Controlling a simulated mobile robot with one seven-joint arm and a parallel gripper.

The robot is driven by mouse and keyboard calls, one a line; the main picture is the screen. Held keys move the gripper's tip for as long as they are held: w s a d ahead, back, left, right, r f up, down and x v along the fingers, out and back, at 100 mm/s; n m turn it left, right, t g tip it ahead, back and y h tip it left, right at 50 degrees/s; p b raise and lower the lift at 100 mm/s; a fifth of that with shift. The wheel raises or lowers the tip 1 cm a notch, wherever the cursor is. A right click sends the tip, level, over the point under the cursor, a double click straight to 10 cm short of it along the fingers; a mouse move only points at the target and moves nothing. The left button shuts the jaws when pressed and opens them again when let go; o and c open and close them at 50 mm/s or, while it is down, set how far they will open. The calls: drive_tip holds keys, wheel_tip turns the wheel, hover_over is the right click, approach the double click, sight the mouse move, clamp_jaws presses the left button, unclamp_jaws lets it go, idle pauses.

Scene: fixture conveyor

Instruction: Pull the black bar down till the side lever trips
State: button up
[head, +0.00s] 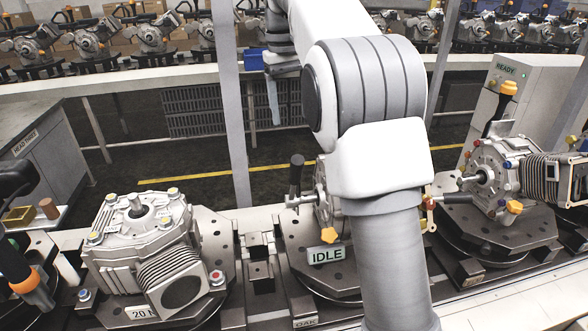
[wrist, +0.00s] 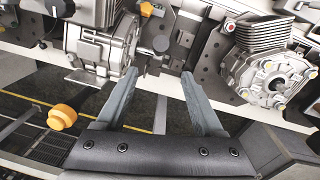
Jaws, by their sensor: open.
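The middle machine (head: 318,212) sits behind an IDLE sign, with my arm hiding its right side. A black bar (head: 296,172) stands upright at its left side. In the wrist view, a dark rounded end (wrist: 160,43) beside the middle machine (wrist: 98,48) looks like this bar seen end-on. My gripper (wrist: 158,74) is open and empty, its fingers apart and short of that dark end. In the head view the gripper (head: 273,112) hangs beyond the bar. An orange knob (wrist: 62,117) shows in the wrist view; I cannot tell whether it belongs to the side lever.
A finned machine (head: 140,240) stands on the left fixture. Another (head: 500,170) stands on the right, with an orange-knobbed black lever (head: 500,108) beside a READY cabinet (head: 535,95). A grey post (head: 232,110) rises behind the line. The aisle floor behind is open.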

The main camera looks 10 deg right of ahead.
sight(296, 185)
drive_tip(key=f, duration=0.5)
drive_tip(key=d+f+b, duration=0.1)
drive_tip(key=f, duration=1.1)
drive_tip(key=shift+w+d+b, duration=0.15)
drive_tip(key=shift+b, duration=0.25)
clamp_jaws()
idle(0.5)
